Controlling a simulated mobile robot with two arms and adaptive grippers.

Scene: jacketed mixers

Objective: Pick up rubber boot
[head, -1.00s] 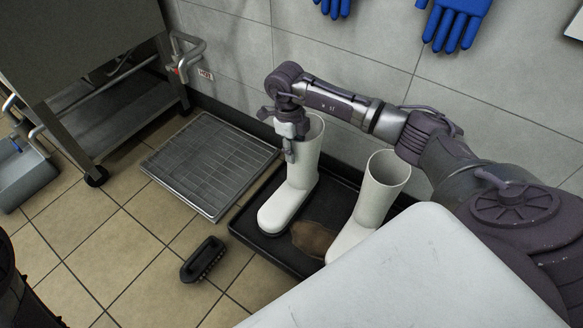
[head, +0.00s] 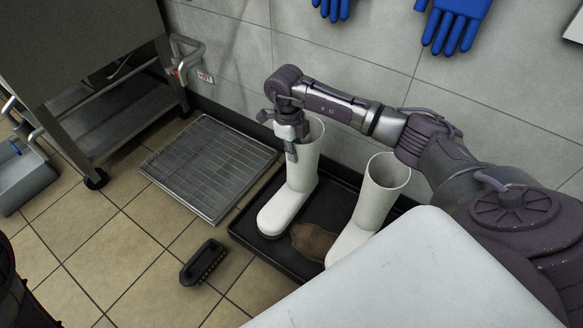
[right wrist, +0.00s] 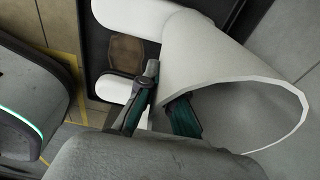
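A white rubber boot (head: 300,175) stands upright on a black tray (head: 262,250), toe toward the lower left. A second white boot (head: 380,195) stands to its right, its foot partly hidden by a pale surface. My right gripper (head: 292,150) is at the left boot's top. In the right wrist view, my right gripper (right wrist: 165,85) straddles the boot's wall, one finger outside and one inside the opening; the fingers are close together on the wall. The boot shaft (right wrist: 210,60) fills much of that view. My left gripper is not in view.
A metal floor grate (head: 210,165) lies left of the tray. A black brush (head: 203,262) lies on the tiles. A steel stand (head: 120,120) is at the left. Blue gloves (head: 455,22) hang on the wall behind. A brown patch (head: 313,241) lies on the tray.

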